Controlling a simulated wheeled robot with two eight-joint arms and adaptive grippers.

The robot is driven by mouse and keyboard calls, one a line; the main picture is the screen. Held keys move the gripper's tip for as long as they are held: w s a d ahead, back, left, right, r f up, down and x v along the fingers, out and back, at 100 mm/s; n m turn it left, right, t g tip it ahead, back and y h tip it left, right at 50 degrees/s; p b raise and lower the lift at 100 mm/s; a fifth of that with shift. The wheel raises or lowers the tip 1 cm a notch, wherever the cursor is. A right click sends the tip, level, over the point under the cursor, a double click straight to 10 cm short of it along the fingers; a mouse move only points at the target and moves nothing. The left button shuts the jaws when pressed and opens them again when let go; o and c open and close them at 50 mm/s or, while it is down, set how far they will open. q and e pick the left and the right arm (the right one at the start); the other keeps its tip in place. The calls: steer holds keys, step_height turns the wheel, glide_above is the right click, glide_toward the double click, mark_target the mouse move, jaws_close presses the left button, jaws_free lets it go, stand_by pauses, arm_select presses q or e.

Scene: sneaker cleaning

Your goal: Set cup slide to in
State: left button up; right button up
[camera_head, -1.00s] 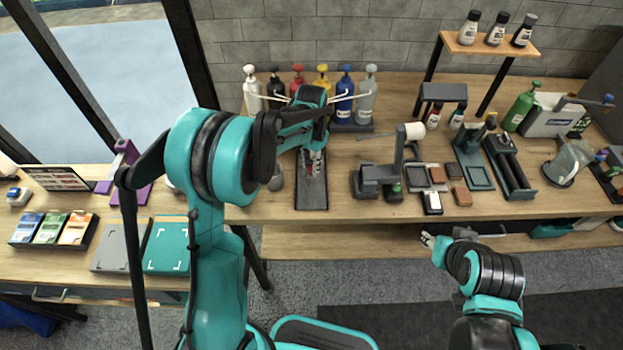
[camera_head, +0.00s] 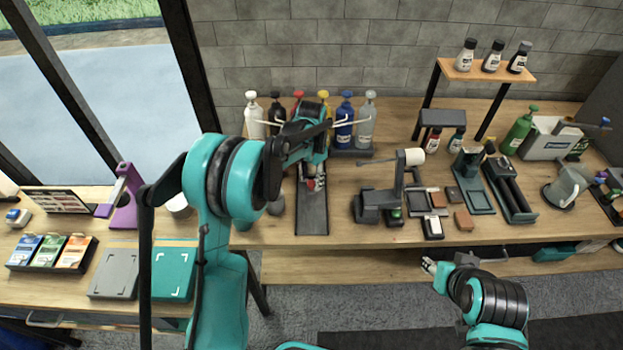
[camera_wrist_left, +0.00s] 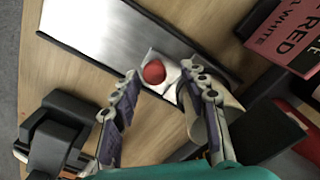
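A long dark-framed slide track (camera_head: 313,212) with a silver-grey bed lies on the table; it also shows in the left wrist view (camera_wrist_left: 128,32). At its far end is a small white piece (camera_wrist_left: 172,90) with a round red knob (camera_wrist_left: 153,72). A pale, cup-like cylinder (camera_wrist_left: 226,103) is partly hidden behind a finger. My left gripper (camera_wrist_left: 160,76) is open above the track, its fingers on either side of the red knob; contact cannot be told. In the head view its arm (camera_head: 300,140) covers part of this. My right gripper (camera_head: 429,266) is low, in front of the table.
Several pump bottles (camera_head: 344,122) stand in a rack behind the track. Further right are small blocks (camera_head: 464,220) and trays. The wood in front of the track's right side is mostly clear.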

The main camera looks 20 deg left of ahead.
arm_select(q)
steer(key=shift+s, duration=0.1)
steer(key=s+d, duration=0.1)
steer(key=s, duration=0.4)
steer(key=s+d, duration=0.2)
steer(key=s, duration=0.4)
steer(key=s+d, duration=0.1)
steer(key=s, duration=0.4)
steer(key=shift+s+d+r, duration=0.1)
steer(key=shift+s+d, duration=0.05)
steer(key=shift+d, duration=0.25)
step_height(320, 180, up, 8)
steer(key=p, duration=0.3)
steer(key=s+a+r+n+t, duration=0.5)
steer(key=s+r+t, duration=0.2)
steer(key=s+r, duration=0.1)
steer(key=shift+s+n+p, duration=0.3)
steer(key=shift+n, duration=0.1)
arm_select(e)
steer(key=r, duration=0.1)
steer(key=w+r, duration=0.1)
steer(key=r, duration=0.1)
steer(key=shift+w+a+r, duration=0.25)
steer(key=shift+a+r, duration=0.05)
steer(key=shift+r, duration=0.05)
arm_select(q)
steer(key=shift+a, duration=0.1)
arm_select(e)
steer(key=shift+f, duration=0.1)
